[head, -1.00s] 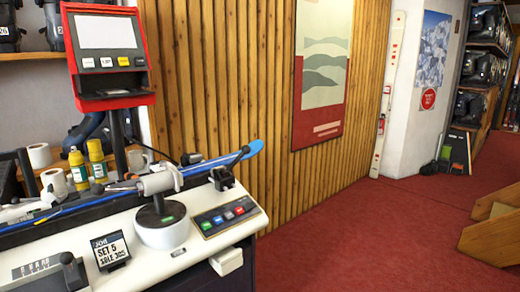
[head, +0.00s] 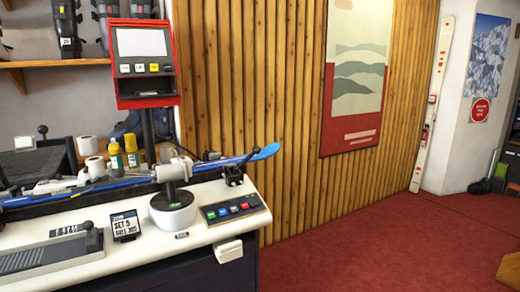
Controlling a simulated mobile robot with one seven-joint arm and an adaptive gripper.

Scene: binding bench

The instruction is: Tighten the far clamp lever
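A blue ski (head: 262,152) lies along the back of the white-topped bench (head: 200,241), its tip pointing right. I cannot tell how tight either is. My gripper is not in view.
A grey cylindrical head on a white round base (head: 173,213) stands mid-bench. Near it are a button panel (head: 234,208), a "SET 5" display (head: 125,226), yellow bottles (head: 115,155) and a red-framed screen (head: 146,62). Red carpet (head: 385,235) is clear at right.

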